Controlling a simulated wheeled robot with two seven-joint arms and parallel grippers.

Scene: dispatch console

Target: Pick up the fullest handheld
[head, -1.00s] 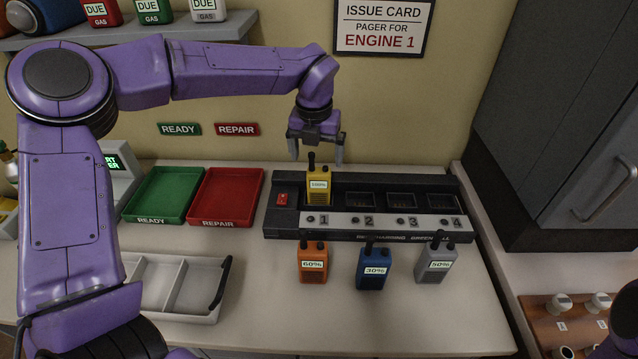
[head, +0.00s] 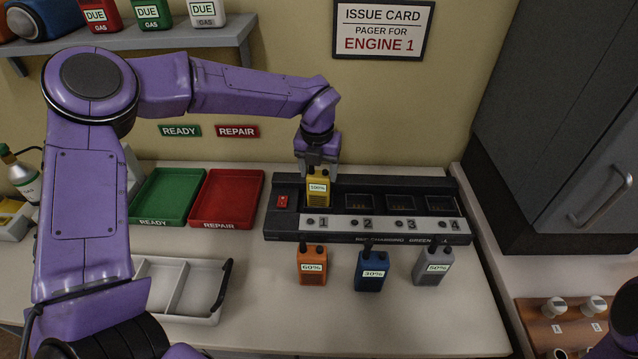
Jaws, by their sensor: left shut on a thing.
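A yellow handheld (head: 319,192) labelled 100% stands upright in slot 1 of the dark charger rack (head: 366,239). My left gripper (head: 318,170) comes down from above and is shut on the top of the yellow handheld, hiding its antenna. In front of the rack stand an orange handheld (head: 312,267) labelled 60%, a blue handheld (head: 371,272) labelled 30% and a grey handheld (head: 433,267) labelled 50%. Slots 2, 3 and 4 are empty. My right gripper is not in view.
A green READY tray (head: 166,194) and a red REPAIR tray (head: 227,195) lie left of the rack. A white divided tray (head: 180,285) is nearer. A grey cabinet (head: 565,130) hangs at the right. The counter in front of the handhelds is clear.

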